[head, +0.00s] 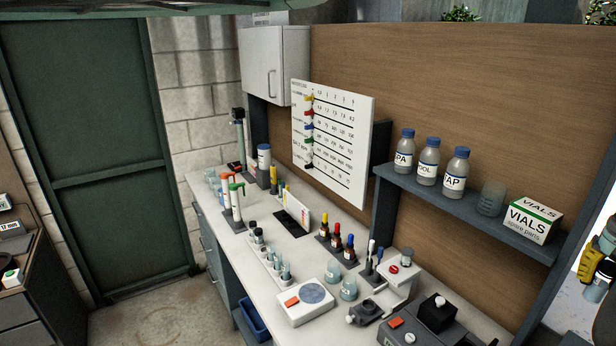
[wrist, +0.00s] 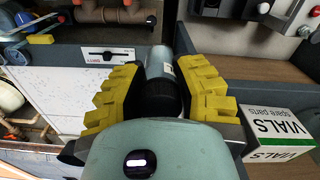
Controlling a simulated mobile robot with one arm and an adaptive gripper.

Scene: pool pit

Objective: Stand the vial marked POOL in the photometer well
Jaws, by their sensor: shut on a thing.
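My gripper (wrist: 160,92), with stepped yellow fingers, is shut on a vial (wrist: 159,66) in the wrist view. The vial has a greyish, pale-green body and a black cap, with the cap towards my wrist. A bit of pale label shows on its right side, but I cannot read its marking. In the head view a dark device with a black block on top (head: 437,312) and an orange button stands at the counter's front right; it may be the photometer. Its well cannot be made out. Several small vials (head: 284,270) stand in a rack on the counter.
The VIALS box (wrist: 281,134) is close right of my gripper; it sits on the shelf (head: 462,207) beside a clear cup (head: 491,198) and labelled bottles (head: 428,161). The counter holds dropper bottles (head: 337,243), beakers (head: 349,288) and a white round-plate device (head: 306,300).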

